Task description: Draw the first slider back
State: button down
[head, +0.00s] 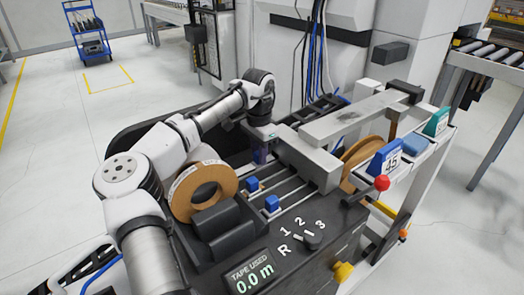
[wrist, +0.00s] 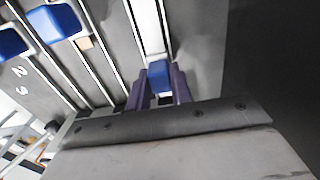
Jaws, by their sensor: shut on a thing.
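Three blue sliders sit on parallel rails in the dark machine top. In the wrist view the purple fingers of my gripper (wrist: 160,88) are closed on both sides of one blue slider (wrist: 158,73), the one farthest from the printed 2 and 3. In the head view my gripper (head: 262,152) reaches down beside the grey block, and the held slider is mostly hidden. The other two sliders stand free: the middle slider (head: 252,184) and the near slider (head: 272,204). They also show at the upper left of the wrist view (wrist: 54,20).
A large tape roll (head: 187,190) stands left of the rails, close under my arm. A grey block (head: 308,158) covers the rails' right ends. A selector knob (head: 312,242) and a display reading 0.0 m (head: 250,277) are in front. A red ball knob (head: 382,183) stands at the right.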

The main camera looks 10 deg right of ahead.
jog(key=a, duration=0.1)
jog(key=s+a, duration=0.1)
jog(key=a, duration=0.1)
jog(key=shift+s+a, duration=0.2)
jog(key=shift+a, duration=0.05)
jog(key=c, duration=1.2)
grip_release()
jog(key=shift+c, duration=0.2)
notch_tip(320, 180, up, 14)
jog(key=shift+f, duration=0.1)
